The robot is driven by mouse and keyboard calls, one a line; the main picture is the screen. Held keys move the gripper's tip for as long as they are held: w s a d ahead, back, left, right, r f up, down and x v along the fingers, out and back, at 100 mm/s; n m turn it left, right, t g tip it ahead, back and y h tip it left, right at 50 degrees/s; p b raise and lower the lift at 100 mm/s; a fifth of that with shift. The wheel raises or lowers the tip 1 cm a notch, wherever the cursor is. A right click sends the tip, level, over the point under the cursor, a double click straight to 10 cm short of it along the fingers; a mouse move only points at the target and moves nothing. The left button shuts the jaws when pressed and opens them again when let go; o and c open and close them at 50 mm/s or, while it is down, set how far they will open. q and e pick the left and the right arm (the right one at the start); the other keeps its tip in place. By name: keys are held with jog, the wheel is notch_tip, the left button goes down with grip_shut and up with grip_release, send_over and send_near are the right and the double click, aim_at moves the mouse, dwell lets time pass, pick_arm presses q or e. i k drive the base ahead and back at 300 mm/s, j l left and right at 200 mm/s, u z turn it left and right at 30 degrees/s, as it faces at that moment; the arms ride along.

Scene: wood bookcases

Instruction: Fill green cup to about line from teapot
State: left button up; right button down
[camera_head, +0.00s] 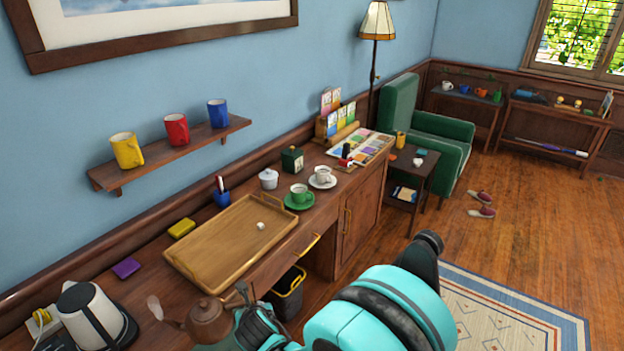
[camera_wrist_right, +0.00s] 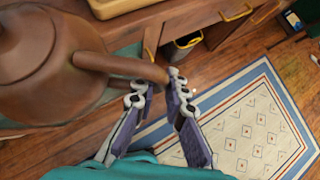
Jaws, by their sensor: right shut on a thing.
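The green cup (camera_head: 299,192) stands upright on a green saucer (camera_head: 299,204) on the wooden counter, right of the tray. How full it is cannot be made out. The brown teapot (camera_head: 207,318) is at the counter's front, at the bottom of the head view, well left of the cup. In the wrist view the teapot (camera_wrist_right: 40,75) fills the upper left. In the head view my right arm partly hides the teapot. Whether it is lifted is unclear. My left gripper is not in view.
A wooden tray (camera_head: 225,245) with a small white item lies between teapot and cup. A white cup (camera_head: 323,174) and a lidded white pot (camera_head: 268,179) stand near the green cup. A kettle (camera_head: 92,314) is at lower left. A black bin (camera_head: 287,290) stands below the counter.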

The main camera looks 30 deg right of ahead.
aim_at(299, 192)
jog(key=i+l, duration=0.1)
jog(key=l, duration=0.45)
jog(key=i+l, duration=0.15)
jog(key=l, duration=0.4)
jog(key=i+l, duration=0.1)
jog(key=l, duration=0.4)
jog(key=i+l+u, duration=0.1)
jog(key=l, duration=0.45)
jog(key=i+l, duration=0.2)
jog(key=l, duration=0.15)
jog(key=i+l, duration=0.2)
jog(key=l, duration=0.2)
jog(key=i+l, duration=0.2)
jog(key=l, duration=0.15)
